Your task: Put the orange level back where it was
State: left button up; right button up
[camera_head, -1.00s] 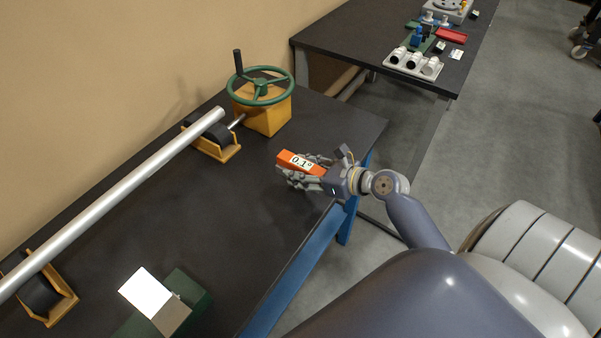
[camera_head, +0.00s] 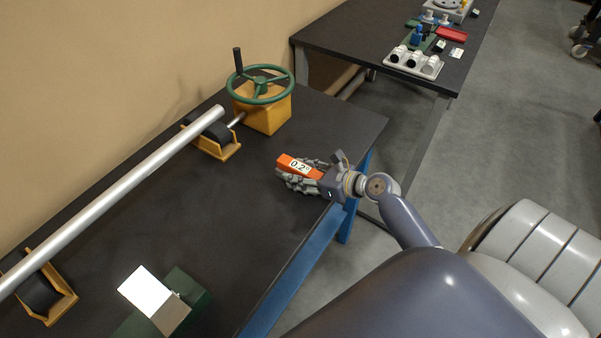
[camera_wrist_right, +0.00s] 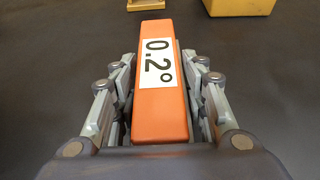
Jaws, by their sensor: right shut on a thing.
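The orange level (camera_head: 288,161) is a small bar with a white display that reads 0.2°. My right gripper (camera_head: 292,178) is shut on it over the dark table, near the table's right edge. In the right wrist view the level (camera_wrist_right: 160,118) lies lengthwise between the fingers of the right gripper (camera_wrist_right: 160,85), pointing away from the wrist. I cannot tell whether the level touches the table top. My left gripper is not in view.
A silver pipe (camera_head: 120,196) rests on yellow roller stands (camera_head: 225,152) along the wall. A green handwheel (camera_head: 262,88) on a yellow box (camera_head: 268,115) stands at the table's back. A green block with a bright plate (camera_head: 150,294) sits in front. The middle of the table (camera_head: 190,215) is bare.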

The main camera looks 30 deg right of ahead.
aim_at(319, 177)
jog(key=shift+s+f, duration=0.1)
jog(key=shift+f, duration=0.2)
jog(key=o, duration=1)
jog(key=shift+a+f, duration=0.1)
jog(key=shift+o, duration=0.8)
jog(key=shift+f, duration=0.15)
jog(key=shift+a, duration=0.1)
jog(key=v, duration=0.4)
jog(key=r+v, duration=0.1)
jog(key=v, duration=0.3)
jog(key=b+v, duration=0.1)
jog(key=v, duration=0.3)
jog(key=shift+d+r, duration=0.25)
jog(key=shift+r, duration=0.15)
